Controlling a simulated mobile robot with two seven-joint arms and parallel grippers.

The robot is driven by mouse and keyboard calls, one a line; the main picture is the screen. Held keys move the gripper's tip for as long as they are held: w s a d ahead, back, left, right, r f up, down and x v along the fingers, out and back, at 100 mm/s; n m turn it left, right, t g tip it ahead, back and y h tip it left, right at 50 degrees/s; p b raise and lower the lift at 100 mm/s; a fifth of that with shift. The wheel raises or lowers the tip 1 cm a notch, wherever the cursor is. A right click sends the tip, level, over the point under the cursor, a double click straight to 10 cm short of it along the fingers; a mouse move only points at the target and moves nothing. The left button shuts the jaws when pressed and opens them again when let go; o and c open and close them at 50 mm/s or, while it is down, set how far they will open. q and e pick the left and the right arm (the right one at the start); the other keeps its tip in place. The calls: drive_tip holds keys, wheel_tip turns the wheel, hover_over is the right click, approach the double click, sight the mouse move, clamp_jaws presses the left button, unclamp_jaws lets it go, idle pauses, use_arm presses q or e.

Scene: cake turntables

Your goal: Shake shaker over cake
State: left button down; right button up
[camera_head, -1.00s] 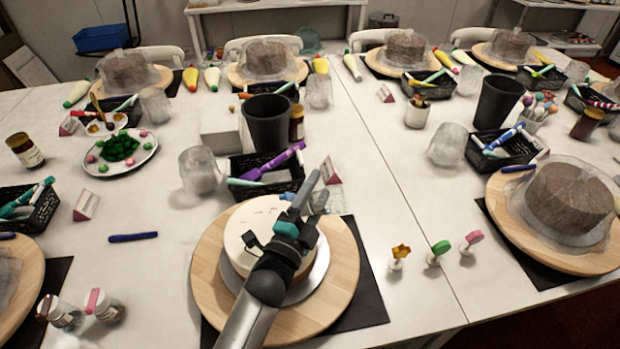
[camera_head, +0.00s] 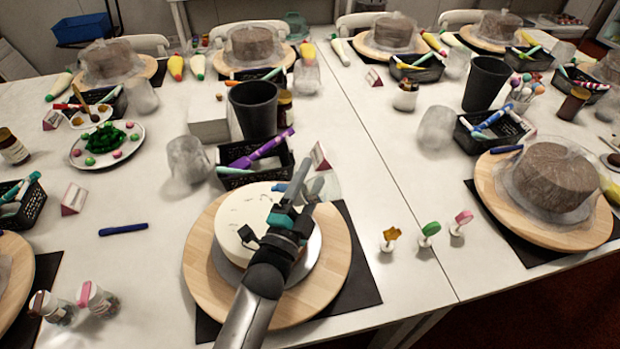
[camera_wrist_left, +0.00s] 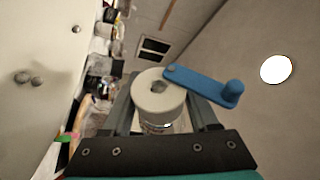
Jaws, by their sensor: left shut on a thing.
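A white-frosted cake (camera_head: 235,213) sits on a wooden turntable (camera_head: 203,270) at front centre in the head view. My left gripper (camera_head: 300,190) is over the cake's right side and shut on a shaker. The shaker (camera_wrist_left: 158,97) shows in the left wrist view between my left gripper's fingers (camera_wrist_left: 160,118), with a pale round top and a hole in it. A blue flap lid (camera_wrist_left: 205,84) sticks out to the right from that top. In the head view the shaker is mostly hidden by the gripper. My right gripper is out of view.
A black basket of pens (camera_head: 255,160) and a dark cup (camera_head: 253,110) stand behind the cake. Two shakers (camera_head: 98,300) stand at front left. Several small decorations (camera_head: 428,233) stand to the right. A bagged cake (camera_head: 552,180) sits at far right.

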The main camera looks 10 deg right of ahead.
use_arm(q)
drive_tip(key=shift+a+r+n+t, duration=0.15)
drive_tip(key=shift+n+t, duration=0.15)
drive_tip(key=shift+n, duration=0.3)
drive_tip(key=shift+d+r, duration=0.2)
drive_tip(key=shift+d, duration=0.05)
drive_tip(key=shift+a+f, duration=0.25)
drive_tip(key=shift+r+n+b, duration=0.15)
drive_tip(key=shift+n+b, duration=0.3)
drive_tip(key=shift+n, duration=0.15)
drive_tip(key=shift+a, duration=0.1)
